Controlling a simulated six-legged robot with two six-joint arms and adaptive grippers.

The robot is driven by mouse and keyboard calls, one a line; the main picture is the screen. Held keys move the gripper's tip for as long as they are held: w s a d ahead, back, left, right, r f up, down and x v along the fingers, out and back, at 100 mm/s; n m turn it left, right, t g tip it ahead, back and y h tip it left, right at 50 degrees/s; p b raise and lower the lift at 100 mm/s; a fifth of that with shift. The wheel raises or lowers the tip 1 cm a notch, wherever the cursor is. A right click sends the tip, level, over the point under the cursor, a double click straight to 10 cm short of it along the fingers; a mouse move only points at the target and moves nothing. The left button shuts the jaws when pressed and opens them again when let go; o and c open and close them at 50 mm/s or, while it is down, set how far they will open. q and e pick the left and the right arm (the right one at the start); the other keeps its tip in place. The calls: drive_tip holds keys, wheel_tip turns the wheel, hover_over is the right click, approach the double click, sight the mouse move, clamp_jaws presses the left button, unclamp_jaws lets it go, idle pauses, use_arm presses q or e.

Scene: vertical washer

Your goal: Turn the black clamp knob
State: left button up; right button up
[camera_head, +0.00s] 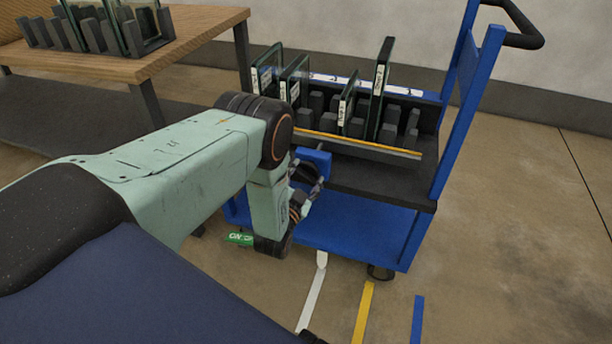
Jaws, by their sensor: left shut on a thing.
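My left arm reaches in from the left to the front of the blue cart. My left gripper (308,178) is beside a small blue clamp block (318,158) at the rack's front edge. Its dark fingers are closed, apparently on the black clamp knob, which is mostly hidden by the fingers and my wrist. The clamp bar (370,147) with a yellow-orange strip runs along the front of the rack. My right gripper is not in view.
The blue cart (405,240) carries a black rack with several upright labelled glass panels (380,85). A wooden table (195,45) with more panels stands at the back left. White, yellow and blue tape marks the floor in front. Open floor lies to the right.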

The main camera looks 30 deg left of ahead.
use_arm(q)
drive_tip(key=n, duration=0.5)
drive_tip(key=shift+n, duration=0.3)
drive_tip(key=n, duration=0.5)
drive_tip(key=shift+a+n, duration=0.15)
drive_tip(key=shift+n, duration=0.15)
drive_tip(key=n+b, duration=0.1)
drive_tip(key=n, duration=0.4)
drive_tip(key=shift+a, duration=0.1)
drive_tip(key=n+b, duration=0.1)
drive_tip(key=n, duration=0.5)
drive_tip(key=shift+a, duration=0.1)
drive_tip(key=shift+n, duration=0.4)
drive_tip(key=o, duration=1.2)
drive_tip(key=shift+f, duration=0.1)
drive_tip(key=shift+c, duration=0.2)
drive_tip(key=shift+s, duration=0.1)
drive_tip(key=v, duration=1.2)
